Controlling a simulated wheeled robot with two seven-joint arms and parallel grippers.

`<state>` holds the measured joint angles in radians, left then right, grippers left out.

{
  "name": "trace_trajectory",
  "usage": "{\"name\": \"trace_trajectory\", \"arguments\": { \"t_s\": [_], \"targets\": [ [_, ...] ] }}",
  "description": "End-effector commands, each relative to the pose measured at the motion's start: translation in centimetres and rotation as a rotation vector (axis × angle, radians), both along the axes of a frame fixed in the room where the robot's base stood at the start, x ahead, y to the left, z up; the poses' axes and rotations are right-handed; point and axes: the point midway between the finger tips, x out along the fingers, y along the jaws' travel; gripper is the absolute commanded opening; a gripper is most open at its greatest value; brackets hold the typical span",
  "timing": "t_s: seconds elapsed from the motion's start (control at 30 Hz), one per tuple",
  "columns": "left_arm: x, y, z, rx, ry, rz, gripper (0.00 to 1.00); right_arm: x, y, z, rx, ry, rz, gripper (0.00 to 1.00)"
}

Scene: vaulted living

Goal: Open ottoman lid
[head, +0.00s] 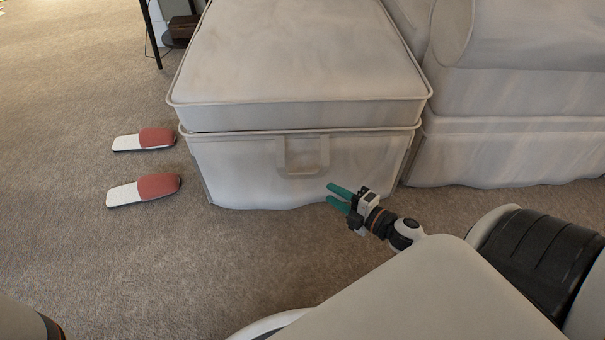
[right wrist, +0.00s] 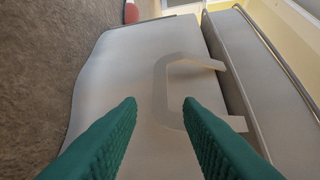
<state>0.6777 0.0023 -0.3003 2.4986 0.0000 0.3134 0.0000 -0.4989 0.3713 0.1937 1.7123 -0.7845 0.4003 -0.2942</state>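The ottoman (head: 240,170) is pale fabric and stands in the upper middle of the head view. Its lid (head: 300,55) is down, with a thin dark gap along the front seam. A strap handle (head: 303,168) hangs on the front just below the seam. It also shows in the right wrist view (right wrist: 165,90), just beyond the fingertips. My right gripper (head: 334,196) is open and empty, in front of the ottoman, below and right of the handle. Its green fingers (right wrist: 160,105) are apart and point at the ottoman front. My left gripper is not in view.
A pale sofa (head: 510,150) stands close to the right of the ottoman. Two red and white slippers (head: 158,138) (head: 158,186) lie on the carpet to the left. A dark table leg (head: 151,35) is at the upper left. The carpet in front is clear.

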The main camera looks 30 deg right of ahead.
Motion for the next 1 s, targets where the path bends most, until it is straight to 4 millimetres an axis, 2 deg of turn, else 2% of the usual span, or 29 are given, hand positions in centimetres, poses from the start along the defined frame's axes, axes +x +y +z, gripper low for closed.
{"name": "trace_trajectory", "arguments": {
  "t_s": [0.17,0.4,0.6,0.8,1.0],
  "targets": [
    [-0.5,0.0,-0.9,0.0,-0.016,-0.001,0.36,2.5,0.6,-0.5,-0.001,-0.005,0.003,0.33],
    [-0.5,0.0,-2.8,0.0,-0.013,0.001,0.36,7.2,1.8,-1.2,-0.001,-0.004,0.003,0.33],
    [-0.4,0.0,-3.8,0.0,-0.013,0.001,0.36,10.1,2.5,-1.5,0.0,-0.002,0.0,0.33],
    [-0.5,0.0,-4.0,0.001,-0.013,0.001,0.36,11.2,2.8,-1.6,0.002,0.0,-0.001,0.33],
    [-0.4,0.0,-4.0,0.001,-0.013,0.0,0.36,11.2,2.8,-1.5,0.002,0.001,-0.001,0.33]
  ]
}}
